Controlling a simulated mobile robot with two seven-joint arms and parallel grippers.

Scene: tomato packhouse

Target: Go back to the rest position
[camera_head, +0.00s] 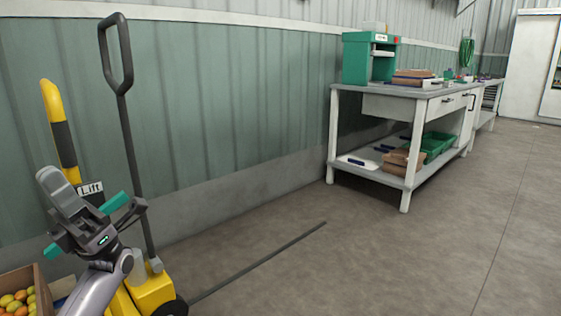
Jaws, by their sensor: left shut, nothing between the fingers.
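My left arm comes in at the lower left, and its left gripper (62,192) is raised, pointing up and to the left. The gripper is grey with teal parts on its sides. Its fingers are shut with nothing held. It shows in front of a yellow lift truck (152,289) with a tall dark handle and a "Lift" label; I cannot tell how much space lies between them. My right gripper is not in view.
A cardboard box (42,289) of orange and yellow tomatoes (14,301) is at the lower left corner. A white workbench (375,183) with a green machine (357,62) stands along the wall. A dark bar (262,259) lies on the floor. The floor at right is clear.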

